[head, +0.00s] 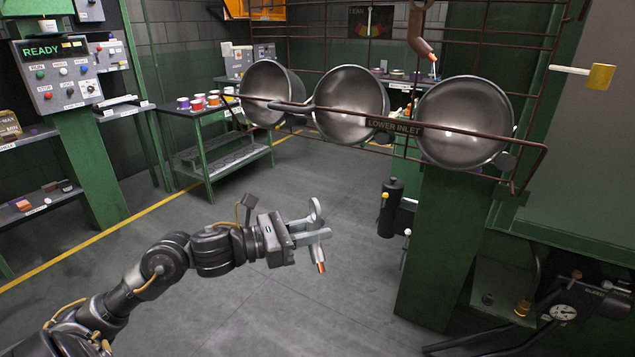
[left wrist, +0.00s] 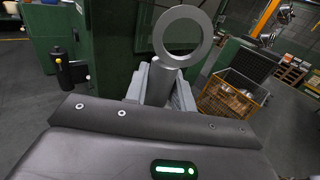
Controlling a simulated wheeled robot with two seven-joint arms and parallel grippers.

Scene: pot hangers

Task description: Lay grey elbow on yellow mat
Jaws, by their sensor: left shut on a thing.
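My left gripper (head: 318,238) is out over the open floor in the head view, shut on a grey piece that I take for the grey elbow (head: 316,208). Its ring-shaped end stands up above the fingers, and a copper-coloured tip shows below them. In the left wrist view the grey elbow (left wrist: 160,40) shows as a round open ring on a short stem between the fingers; its lower part is hidden. I cannot make out a yellow mat in either view. My right gripper is not in view.
A wire rack with three metal pans (head: 350,105) and a "LOWER INLET" label stands ahead to the right. A green table (head: 215,140) with several cups is at the back left. A green post (head: 440,250) and gauge (head: 563,312) are at right. The middle floor is clear.

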